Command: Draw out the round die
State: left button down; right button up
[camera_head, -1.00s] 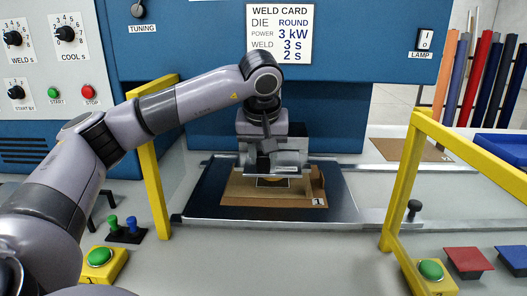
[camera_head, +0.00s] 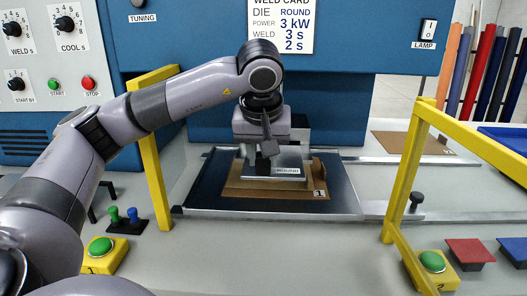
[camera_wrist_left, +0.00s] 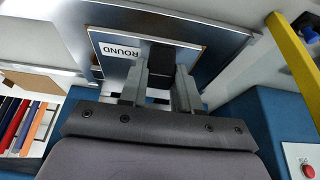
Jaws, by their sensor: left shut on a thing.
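The round die is a flat grey metal plate (camera_head: 290,163) with a white label reading ROUND, over the brown board numbered 1 (camera_head: 305,193) on the dark bed of the welder. The die also shows in the left wrist view (camera_wrist_left: 115,70), with its label and a dark block-like handle (camera_wrist_left: 160,57). My left gripper (camera_head: 264,160) points down at the die's front left part, and its fingers (camera_wrist_left: 160,85) are shut on the handle. I cannot tell whether the die touches the board. The underside of the die is hidden. My right gripper is out of view.
The blue welder front (camera_head: 345,60) with its weld card (camera_head: 283,25) stands behind the bed. Yellow frames flank the bed on the left (camera_head: 152,160) and right (camera_head: 405,165). Green buttons (camera_head: 100,246) sit at the front. Coloured rods (camera_head: 480,75) stand at the right.

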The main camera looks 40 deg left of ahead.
pick_arm(q)
jog(key=s+d, duration=0.5)
jog(key=s, duration=0.1)
jog(key=shift+b, duration=0.35)
dwell(0.8)
dwell(0.3)
